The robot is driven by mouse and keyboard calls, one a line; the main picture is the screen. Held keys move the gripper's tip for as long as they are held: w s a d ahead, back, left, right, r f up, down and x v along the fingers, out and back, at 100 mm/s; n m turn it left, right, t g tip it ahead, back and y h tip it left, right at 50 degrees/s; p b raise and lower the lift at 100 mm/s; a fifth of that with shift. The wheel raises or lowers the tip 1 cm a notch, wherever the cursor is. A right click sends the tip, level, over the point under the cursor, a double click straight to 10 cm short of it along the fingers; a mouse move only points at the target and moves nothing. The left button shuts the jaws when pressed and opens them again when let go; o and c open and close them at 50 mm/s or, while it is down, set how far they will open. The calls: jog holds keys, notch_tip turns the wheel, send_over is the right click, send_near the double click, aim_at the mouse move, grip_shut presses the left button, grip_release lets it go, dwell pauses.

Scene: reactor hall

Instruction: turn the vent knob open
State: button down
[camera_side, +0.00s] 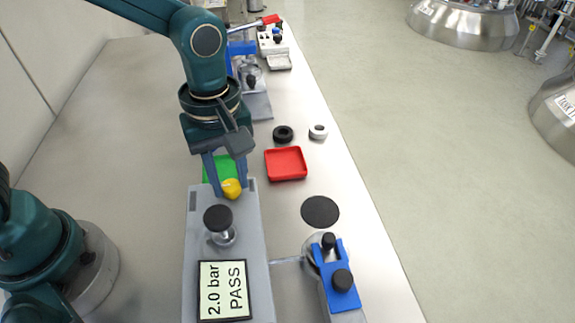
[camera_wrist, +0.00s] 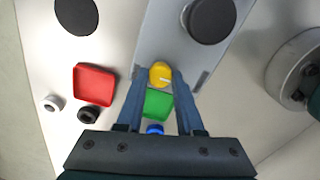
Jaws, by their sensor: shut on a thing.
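The yellow vent knob (camera_side: 231,188) sits at the far end of the grey test unit (camera_side: 195,240). My gripper (camera_side: 229,190) is over it from above, with its blue fingers on either side. In the wrist view the yellow knob (camera_wrist: 160,73) lies between the two fingertips (camera_wrist: 161,78), and a pale mark shows on its right side. The gripper is shut on the knob. The unit's display (camera_side: 222,290) reads "2.0 bar PASS". A black round knob (camera_side: 218,218) on a metal stem stands nearer the display.
A green tray (camera_wrist: 158,103) lies just beyond the unit, partly behind my fingers. A red tray (camera_side: 286,163), a black ring (camera_side: 283,133) and a white ring (camera_side: 318,131) lie to the right. A blue clamp fixture (camera_side: 338,275) stands at the front right. The bench's left side is clear.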

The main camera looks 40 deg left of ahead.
jog(key=shift+m, duration=0.3)
jog(key=m, duration=0.3)
jog(key=shift+m, duration=0.3)
jog(key=m, duration=0.4)
jog(key=shift+m, duration=0.3)
jog(key=m, duration=0.4)
jog(key=shift+m, duration=0.3)
jog(key=m, duration=0.3)
jog(key=shift+m, duration=0.3)
jog(key=m, duration=0.5)
jog(key=shift+m, duration=2.4)
